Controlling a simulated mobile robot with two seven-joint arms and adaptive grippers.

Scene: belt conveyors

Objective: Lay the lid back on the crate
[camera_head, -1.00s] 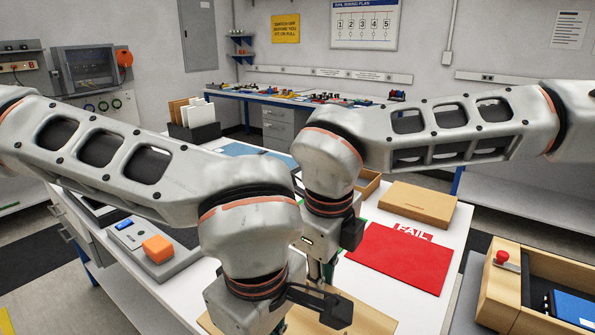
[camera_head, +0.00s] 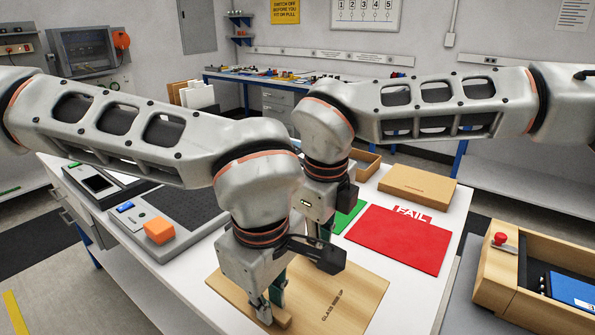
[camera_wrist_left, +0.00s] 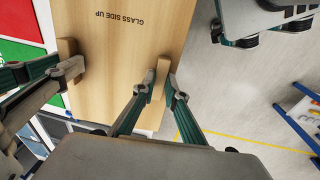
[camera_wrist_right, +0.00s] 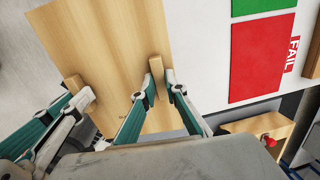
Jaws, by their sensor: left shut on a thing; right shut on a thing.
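The lid (camera_head: 355,290) is a flat pale wooden board marked "GLASS SIDE UP", with a raised wooden grip block near each end. My left gripper (camera_head: 271,303) is shut on one block, which shows between its fingers in the left wrist view (camera_wrist_left: 161,78). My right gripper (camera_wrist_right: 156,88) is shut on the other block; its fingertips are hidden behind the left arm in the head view. The lid looks about level; its height over the table is unclear. An open wooden crate (camera_head: 497,283), with blue and dark contents, stands at right, apart from the lid.
A red FAIL mat (camera_head: 400,240) and a green mat (camera_head: 347,215) lie on the white table beyond the lid. A closed brown box (camera_head: 418,184) is behind them. A grey device with an orange block (camera_head: 159,231) is at left. A red knob (camera_head: 500,239) sits at the crate.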

